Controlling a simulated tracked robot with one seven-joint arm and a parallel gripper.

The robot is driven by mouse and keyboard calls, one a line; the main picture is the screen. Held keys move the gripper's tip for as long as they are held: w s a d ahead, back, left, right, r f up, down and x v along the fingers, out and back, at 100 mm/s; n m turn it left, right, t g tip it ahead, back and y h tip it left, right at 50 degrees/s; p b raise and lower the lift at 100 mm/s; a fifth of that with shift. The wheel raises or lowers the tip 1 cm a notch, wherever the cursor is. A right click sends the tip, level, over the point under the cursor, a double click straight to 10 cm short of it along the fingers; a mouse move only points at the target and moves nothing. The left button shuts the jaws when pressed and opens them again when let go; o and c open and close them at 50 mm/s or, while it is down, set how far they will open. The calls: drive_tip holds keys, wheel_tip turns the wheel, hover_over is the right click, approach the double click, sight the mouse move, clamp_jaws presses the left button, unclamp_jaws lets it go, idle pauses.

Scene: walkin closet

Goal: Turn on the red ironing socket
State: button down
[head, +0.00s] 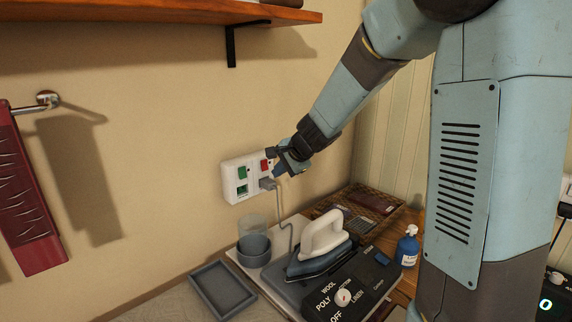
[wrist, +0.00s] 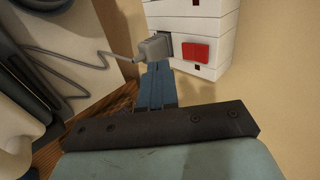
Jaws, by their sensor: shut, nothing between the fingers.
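The white double socket plate (head: 229,186) is on the wall, with a green switch (head: 242,172) at left and a red switch (head: 265,166) at right. A grey plug (head: 267,184) with a cord sits in the socket below the red switch. In the wrist view the red switch (wrist: 195,53) is right of the plug (wrist: 155,47). My gripper (head: 279,163) is shut and empty, close to the red switch side of the plate. In the wrist view its fingertips (wrist: 158,68) appear beside the plug, left of the red switch. I cannot tell whether they touch anything.
A blue bottle (head: 407,247) stands at right. A wooden shelf (head: 200,14) is above; a red hanging item (head: 30,205) is at left.

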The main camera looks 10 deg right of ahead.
sight(266, 169)
drive_tip(key=shift+w+a+f, duration=0.1)
drive_tip(key=shift+w+a, duration=0.45)
drive_tip(key=shift+w, duration=0.25)
drive_tip(key=shift+w+a+f, duration=0.1)
drive_tip(key=shift+w+a, duration=0.45)
drive_tip(key=shift+w, duration=0.25)
drive_tip(key=shift+w+a, duration=0.1)
drive_tip(key=shift+w, duration=0.05)
drive_tip(key=shift+r, duration=0.15)
drive_tip(key=shift+r, duration=0.7)
drive_tip(key=shift+s+d, duration=0.3)
drive_tip(key=s+d+f+v, duration=0.1)
drive_tip(key=v, duration=1.1)
drive_tip(key=shift+s, duration=0.3)
drive_tip(key=shift+f, duration=0.25)
